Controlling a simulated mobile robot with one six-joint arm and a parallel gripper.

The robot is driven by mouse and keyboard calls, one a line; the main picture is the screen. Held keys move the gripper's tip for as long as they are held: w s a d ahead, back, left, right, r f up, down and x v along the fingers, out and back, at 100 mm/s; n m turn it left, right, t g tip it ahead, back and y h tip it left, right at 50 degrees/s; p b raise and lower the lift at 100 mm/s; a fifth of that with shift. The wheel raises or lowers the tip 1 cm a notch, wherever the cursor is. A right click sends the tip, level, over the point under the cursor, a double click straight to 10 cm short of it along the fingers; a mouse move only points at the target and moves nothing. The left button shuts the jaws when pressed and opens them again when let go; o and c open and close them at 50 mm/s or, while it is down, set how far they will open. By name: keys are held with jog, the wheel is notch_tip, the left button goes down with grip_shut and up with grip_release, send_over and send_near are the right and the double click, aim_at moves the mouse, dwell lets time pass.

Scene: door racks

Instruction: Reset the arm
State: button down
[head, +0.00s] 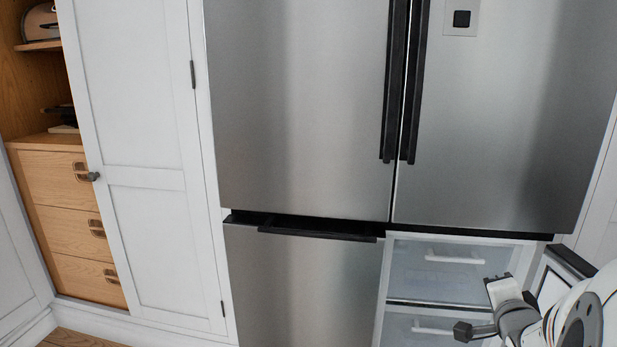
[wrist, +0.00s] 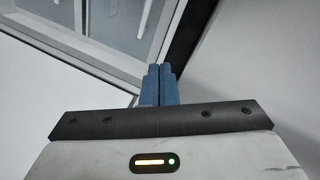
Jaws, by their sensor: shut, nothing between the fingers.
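My gripper (wrist: 160,70) shows in the wrist view, with its two blue fingers pressed together and nothing between them. Behind the fingertips are a pale framed panel and a dark edge strip, which look like the open fridge door; I cannot tell whether the tips touch it. In the head view my arm (head: 575,318) is at the lower right, in front of the fridge's open lower right compartment. The fingers cannot be made out clearly there.
The steel fridge (head: 300,110) has its upper doors and lower left door closed. Its lower right door (head: 553,280) stands open beside my arm, showing clear drawers (head: 450,272). A white cabinet door (head: 145,150) and wooden drawers (head: 75,225) are at left.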

jog(key=s+a+r+n+g+y+p, duration=0.1)
jog(key=s+a+r+n+g+p, duration=0.3)
jog(key=a+r+p, duration=0.4)
jog(key=s+a+r+n+g+y+p, duration=0.2)
jog(key=s+a+r+n+g+p, duration=0.1)
jog(key=s+a+r+n+p, duration=0.2)
jog(key=s+a+r+n+g+y+p, duration=0.1)
jog(key=s+a+r+n+g+p, duration=0.3)
jog(key=p, duration=1.2)
jog(key=s+a+r+n, duration=0.1)
jog(key=a+r+n, duration=0.3)
jog(key=a+r, duration=0.2)
notch_tip(320, 180, up, 3)
jog(key=shift+a+f+g+y, duration=0.2)
jog(key=shift+a+g+y, duration=0.1)
jog(key=shift+y, duration=0.1)
jog(key=shift+s, duration=0.1)
